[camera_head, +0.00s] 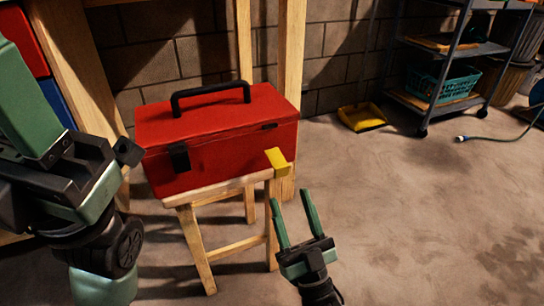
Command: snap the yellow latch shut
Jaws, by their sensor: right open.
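The red toolbox (225,145) sits with its lid down on a small wooden stool (203,192), its black carry handle raised on top. The yellow latch (278,161) is at the right end of its front face and sticks outward, away from the box. A black latch (179,157) lies flat against the front at the left. My right gripper (291,196) is open and empty, its two green fingers pointing up just below and right of the yellow latch, apart from it. My left arm's end (75,180) is close to the camera at the left edge; its fingers cannot be made out clearly.
A wooden post (291,60) stands right behind the toolbox against the block wall. A yellow dustpan (362,117) lies on the floor by the wall. A wheeled shelf holds a teal basket (443,85) at the back right. The concrete floor at the right is mostly clear.

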